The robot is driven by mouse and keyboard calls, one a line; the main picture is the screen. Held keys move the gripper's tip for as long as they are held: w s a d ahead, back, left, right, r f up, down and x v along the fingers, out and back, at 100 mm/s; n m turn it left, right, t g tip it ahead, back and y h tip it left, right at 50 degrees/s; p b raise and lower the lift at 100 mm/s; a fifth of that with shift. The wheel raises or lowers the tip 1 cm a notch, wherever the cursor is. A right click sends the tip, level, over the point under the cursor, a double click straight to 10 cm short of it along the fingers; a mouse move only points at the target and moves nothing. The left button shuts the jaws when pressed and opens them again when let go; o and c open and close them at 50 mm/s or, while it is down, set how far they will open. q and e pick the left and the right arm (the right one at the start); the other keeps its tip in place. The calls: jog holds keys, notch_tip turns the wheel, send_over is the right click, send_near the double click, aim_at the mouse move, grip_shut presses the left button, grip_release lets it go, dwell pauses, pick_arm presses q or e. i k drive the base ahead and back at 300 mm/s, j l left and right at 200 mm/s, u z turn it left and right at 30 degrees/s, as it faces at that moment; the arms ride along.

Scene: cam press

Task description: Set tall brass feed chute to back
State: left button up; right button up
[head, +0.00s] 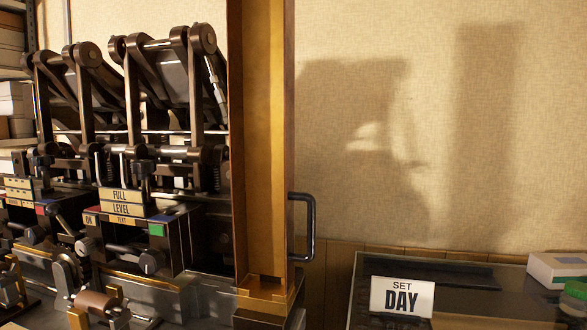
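The tall brass feed chute (265,140) stands upright just left of the middle of the head view. It is an open channel that runs from above the top edge of the picture down to a small brass lip at its foot. A dark bar handle (310,228) is fixed on its right side, low down. Nothing is touching the chute or the handle. Neither of my grippers shows in this view.
A dark press (130,130) with levers, rollers and "FULL" and "LEVEL" plates fills the left side. A glass-topped table (480,315) at lower right bears a "SET DAY" sign (402,296) and a pale box (555,270). The wall behind is bare.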

aim_at(260, 34)
jog(key=l+u, duration=0.35)
jog(key=l, duration=0.3)
jog(key=k+l+u, duration=0.15)
jog(key=l+u, duration=0.2)
jog(key=l, duration=0.25)
